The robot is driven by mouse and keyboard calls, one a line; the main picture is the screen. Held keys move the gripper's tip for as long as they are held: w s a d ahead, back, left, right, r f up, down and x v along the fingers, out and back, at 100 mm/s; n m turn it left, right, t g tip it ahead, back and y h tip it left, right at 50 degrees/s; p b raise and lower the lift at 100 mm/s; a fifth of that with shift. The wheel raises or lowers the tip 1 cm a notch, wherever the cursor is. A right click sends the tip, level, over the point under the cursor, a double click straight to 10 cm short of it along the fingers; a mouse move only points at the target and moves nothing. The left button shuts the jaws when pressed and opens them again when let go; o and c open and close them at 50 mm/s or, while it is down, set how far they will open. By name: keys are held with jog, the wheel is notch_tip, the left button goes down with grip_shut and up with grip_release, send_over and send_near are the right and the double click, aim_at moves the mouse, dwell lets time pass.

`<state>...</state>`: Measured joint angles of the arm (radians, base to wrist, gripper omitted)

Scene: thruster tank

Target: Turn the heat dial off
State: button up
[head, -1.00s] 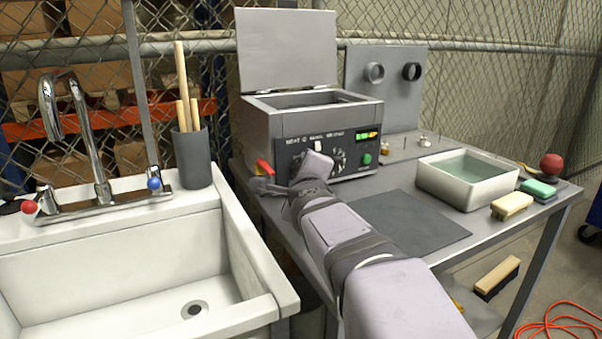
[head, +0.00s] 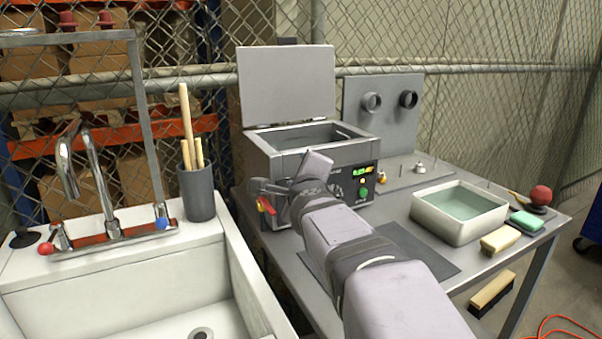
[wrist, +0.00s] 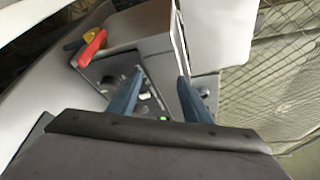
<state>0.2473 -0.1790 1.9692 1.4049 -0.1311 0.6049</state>
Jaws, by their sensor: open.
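The grey ultrasonic-type tank (head: 310,153) stands on the metal table with its lid raised. Its dark front control panel (head: 368,172) shows a lit green display and a green button; my arm hides the left part, where the heat label was. I cannot make out the heat dial or its setting. In the wrist view the panel (wrist: 116,72) lies beyond my fingers, with a white switch (wrist: 143,96) visible. My gripper (wrist: 160,73) is open and empty, its blue fingers apart in front of the panel. In the head view my gripper (head: 268,188) is at the panel's left end.
A red-handled valve (head: 266,205) sits close below my gripper; its red handle (wrist: 92,47) is also in the wrist view. The sink (head: 110,270) and a cup of sticks (head: 196,193) are left.

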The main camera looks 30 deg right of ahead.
jog(key=shift+f, duration=0.15)
jog(key=s+f+m+y, duration=0.1)
jog(key=f+m, duration=0.1)
jog(key=f, duration=0.1)
jog(key=s+d+f+m+y, duration=0.1)
jog(key=f, duration=0.3)
jog(key=s+d+f+m+y, duration=0.1)
jog(key=f+m, duration=0.1)
jog(key=f, duration=0.1)
jog(key=shift+s+d+f+m+g+b, duration=0.1)
jog(key=shift+s+f+m+g+b, duration=0.2)
jog(key=shift+f+g+b, duration=0.1)
jog(key=shift+s+a+f+m+t+y+b, duration=0.3)
jog(key=shift+f+m+t+y+b, duration=0.1)
jog(key=shift+m+y, duration=0.15)
jog(key=shift+s+a+f+m+t+y+b, duration=0.3)
jog(key=shift+f+m+y+b, duration=0.1)
jog(key=shift+m+y, duration=0.15)
jog(key=shift+s+r+m+t+y+b, duration=0.15)
jog(key=shift+s+m+t+y+b, duration=0.15)
jog(key=shift+s+m+t, duration=0.15)
jog(key=shift+s+r+m+t+y+b, duration=0.35)
jog(key=shift+s+r+m+t, duration=0.15)
jog(key=shift+s+m+t, duration=0.15)
jog(key=shift+s+d+r+m+t, duration=0.1)
jog(key=shift+s+r+m+t, duration=0.1)
jog(key=shift+r+m+t, duration=0.15)
jog(key=shift+w, duration=3.65)
